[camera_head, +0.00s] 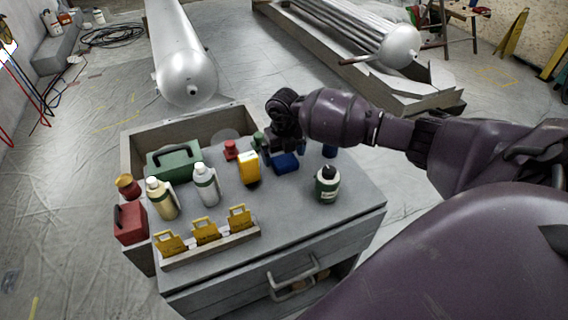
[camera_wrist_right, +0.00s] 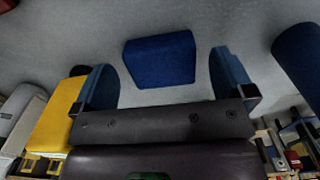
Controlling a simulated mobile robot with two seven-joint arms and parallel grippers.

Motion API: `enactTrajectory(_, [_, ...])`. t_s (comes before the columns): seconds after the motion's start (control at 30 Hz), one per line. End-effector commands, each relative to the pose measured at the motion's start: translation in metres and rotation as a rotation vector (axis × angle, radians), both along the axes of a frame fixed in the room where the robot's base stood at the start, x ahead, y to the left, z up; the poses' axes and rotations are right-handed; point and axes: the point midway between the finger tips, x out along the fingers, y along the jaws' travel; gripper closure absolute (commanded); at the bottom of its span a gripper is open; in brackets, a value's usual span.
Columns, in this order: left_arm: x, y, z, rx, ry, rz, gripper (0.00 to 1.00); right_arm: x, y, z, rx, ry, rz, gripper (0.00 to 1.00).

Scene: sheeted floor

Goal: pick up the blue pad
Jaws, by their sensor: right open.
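The blue pad (camera_head: 286,163) lies on the grey top of the cabinet, near its back edge. It also shows in the right wrist view (camera_wrist_right: 160,60), flat on the surface just beyond the fingertips. My right gripper (camera_head: 284,148) is above and beside the pad, pointing down. In the right wrist view its two blue-grey fingers (camera_wrist_right: 168,78) stand wide apart with nothing between them, and the pad lies ahead, between their lines. My left gripper is not in view.
A yellow container (camera_head: 249,168) stands left of the pad, with a red-capped item (camera_head: 231,150) behind it. White bottles (camera_head: 206,184) and a green case (camera_head: 174,160) are farther left.

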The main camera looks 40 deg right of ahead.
Motion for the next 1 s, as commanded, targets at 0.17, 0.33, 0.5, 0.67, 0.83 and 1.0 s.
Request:
enactTrajectory(0.17, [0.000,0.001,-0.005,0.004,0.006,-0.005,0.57,0.000,-0.001,-0.022,0.000,0.003,-0.001,0.00])
enactTrajectory(0.33, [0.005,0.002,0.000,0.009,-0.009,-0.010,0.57,0.000,-0.001,-0.021,0.000,-0.001,-0.001,0.00])
enactTrajectory(0.5, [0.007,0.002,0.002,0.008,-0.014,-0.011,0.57,0.000,-0.001,-0.021,0.000,-0.001,0.000,0.18])
enactTrajectory(0.67, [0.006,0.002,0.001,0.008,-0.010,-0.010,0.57,0.000,-0.001,-0.021,0.000,0.000,0.000,0.43])
enactTrajectory(0.83, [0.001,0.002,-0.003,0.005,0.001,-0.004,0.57,0.000,-0.001,-0.021,0.000,0.000,0.000,0.49])
enactTrajectory(1.0, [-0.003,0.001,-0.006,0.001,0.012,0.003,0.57,0.001,-0.001,-0.017,0.000,-0.002,0.000,0.49])
